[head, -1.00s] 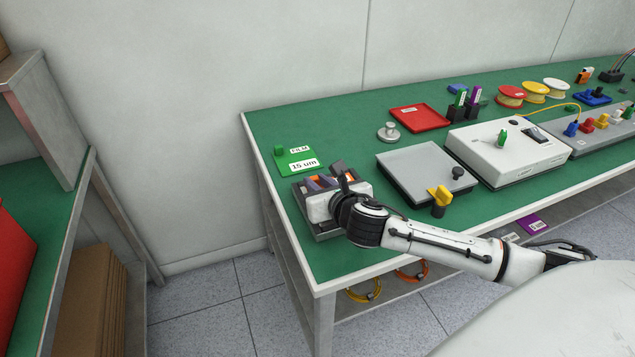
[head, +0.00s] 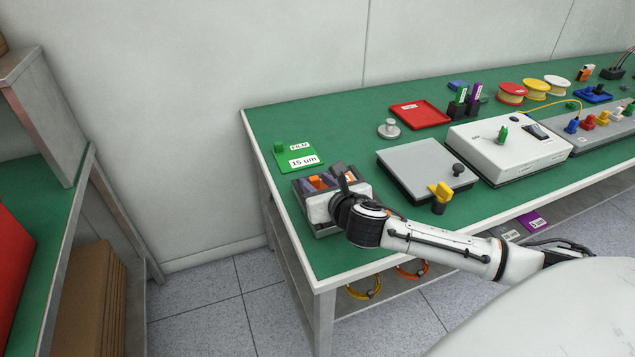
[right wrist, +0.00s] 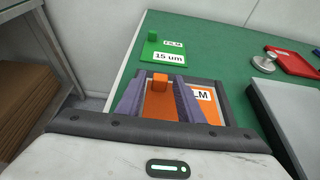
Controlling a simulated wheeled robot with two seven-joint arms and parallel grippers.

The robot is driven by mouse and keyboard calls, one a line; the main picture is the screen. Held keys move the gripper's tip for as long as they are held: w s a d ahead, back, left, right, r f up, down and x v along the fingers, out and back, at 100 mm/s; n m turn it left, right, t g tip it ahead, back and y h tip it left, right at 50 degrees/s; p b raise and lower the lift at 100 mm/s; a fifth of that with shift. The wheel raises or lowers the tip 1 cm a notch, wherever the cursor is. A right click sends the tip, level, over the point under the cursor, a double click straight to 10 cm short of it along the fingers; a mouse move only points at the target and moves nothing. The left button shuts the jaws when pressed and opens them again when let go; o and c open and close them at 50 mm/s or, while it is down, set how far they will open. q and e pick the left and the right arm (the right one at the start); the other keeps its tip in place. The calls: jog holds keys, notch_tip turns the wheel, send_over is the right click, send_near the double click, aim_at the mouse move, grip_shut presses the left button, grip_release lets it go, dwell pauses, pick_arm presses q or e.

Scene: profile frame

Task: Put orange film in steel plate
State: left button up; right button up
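The orange film (right wrist: 160,107) has a small raised orange tab and a white "FILM" label, and lies in a dark tray (head: 325,232) at the table's left end. My right gripper (head: 325,182) is over the tray. In the right wrist view my right gripper (right wrist: 160,92) has its two fingers apart, one on each side of the tab, with gaps beside it. My palm hides part of the film and tray. The grey steel plate (head: 418,165), with a black knob and yellow clip, lies right of the tray. My left gripper is out of view.
A green film card (head: 297,158) marked "15 um" lies behind the tray. A silver weight (head: 388,129), a red tray (head: 420,115) and a white instrument box (head: 508,150) stand farther right. Bare green table lies between the film card and the grey plate.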

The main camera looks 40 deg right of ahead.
jog(key=shift+o, duration=0.2)
jog(key=shift+s, duration=0.1)
jog(key=v, duration=1)
jog(key=shift+s+p, duration=0.1)
jog(key=shift+p, duration=0.2)
